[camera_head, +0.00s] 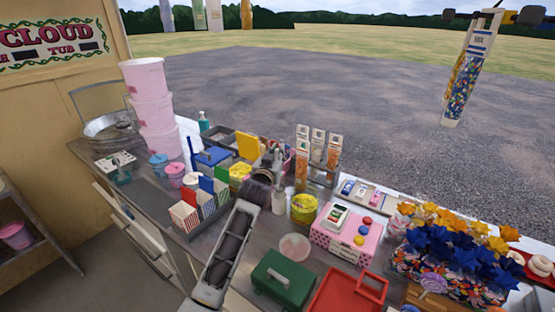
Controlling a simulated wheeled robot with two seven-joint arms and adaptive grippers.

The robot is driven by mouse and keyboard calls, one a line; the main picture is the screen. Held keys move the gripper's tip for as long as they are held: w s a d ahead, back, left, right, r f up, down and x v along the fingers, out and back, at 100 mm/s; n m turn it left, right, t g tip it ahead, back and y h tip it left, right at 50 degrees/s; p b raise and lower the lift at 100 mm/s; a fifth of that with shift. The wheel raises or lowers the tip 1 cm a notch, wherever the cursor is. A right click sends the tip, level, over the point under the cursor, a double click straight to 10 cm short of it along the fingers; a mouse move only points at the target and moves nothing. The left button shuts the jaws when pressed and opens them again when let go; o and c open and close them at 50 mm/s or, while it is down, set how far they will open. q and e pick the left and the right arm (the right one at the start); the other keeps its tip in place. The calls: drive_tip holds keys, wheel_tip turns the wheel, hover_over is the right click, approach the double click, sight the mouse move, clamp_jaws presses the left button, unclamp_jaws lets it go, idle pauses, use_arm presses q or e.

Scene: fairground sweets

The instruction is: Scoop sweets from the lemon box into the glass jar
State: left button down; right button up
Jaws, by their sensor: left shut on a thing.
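My left arm reaches up from the bottom centre over the counter. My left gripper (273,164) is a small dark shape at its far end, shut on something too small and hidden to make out. Beyond it and to the left stands a yellow box (240,171), which may be the lemon box; its label cannot be read. A yellow tub (303,207) with a coloured band stands to the right of my arm. I cannot pick out the glass jar with certainty. My right gripper is not in view.
Striped paper bags (185,215) stand left of my arm. A pink dotted box (345,238), a green case (282,279) and a red tray (346,294) lie to the right. Tall pink tubs (152,105) stand at the back left. The counter is crowded, with little free room.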

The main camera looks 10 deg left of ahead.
use_arm(q)
drive_tip(key=shift+r, duration=0.15)
idle(0.4)
drive_tip(key=shift+r+p, duration=0.4)
drive_tip(key=shift+r, duration=0.2)
wheel_tip(320, 180, up, 7)
drive_tip(key=p, duration=0.4)
drive_tip(key=shift+r, duration=0.65)
